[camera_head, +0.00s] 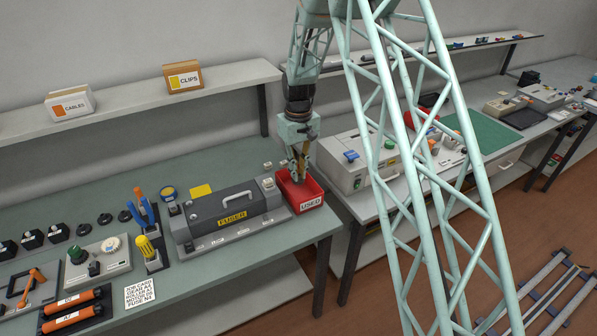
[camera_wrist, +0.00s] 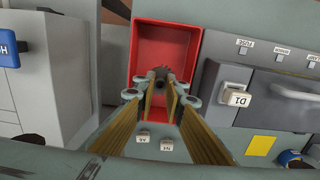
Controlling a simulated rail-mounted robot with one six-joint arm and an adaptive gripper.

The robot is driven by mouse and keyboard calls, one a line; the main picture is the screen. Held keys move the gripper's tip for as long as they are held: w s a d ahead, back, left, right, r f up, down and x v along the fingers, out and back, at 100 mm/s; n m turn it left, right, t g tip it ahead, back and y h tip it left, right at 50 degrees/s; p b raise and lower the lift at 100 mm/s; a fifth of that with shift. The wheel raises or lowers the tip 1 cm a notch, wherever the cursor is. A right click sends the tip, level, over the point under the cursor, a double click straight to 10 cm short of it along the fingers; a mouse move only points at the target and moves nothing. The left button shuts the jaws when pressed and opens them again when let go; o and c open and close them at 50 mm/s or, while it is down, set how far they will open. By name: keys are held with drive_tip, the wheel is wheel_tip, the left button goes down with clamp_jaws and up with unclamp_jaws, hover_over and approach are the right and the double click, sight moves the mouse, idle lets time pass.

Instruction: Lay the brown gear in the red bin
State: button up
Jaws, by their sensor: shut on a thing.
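The red bin (camera_head: 288,197) stands at the right end of the near bench, with a "USED" label on its front. It also shows in the wrist view (camera_wrist: 165,42), and the part of its floor that I see is bare. My gripper (camera_head: 299,178) points down over the bin. In the wrist view its fingers (camera_wrist: 161,84) reach over the bin and are shut on a small dark thing at the tips, which I take to be the brown gear (camera_wrist: 160,74). It is mostly hidden, and its colour and teeth cannot be made out.
The grey fuser unit (camera_head: 232,216) stands just left of the bin. A grey machine (camera_head: 352,165) stands to the right on another bench, across a gap. A shelf (camera_head: 225,82) runs along the wall behind.

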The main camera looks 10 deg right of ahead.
idle(0.3)
drive_tip(key=o, duration=0.8)
drive_tip(key=shift+r, duration=5.95)
drive_tip(key=shift+r, duration=0.1)
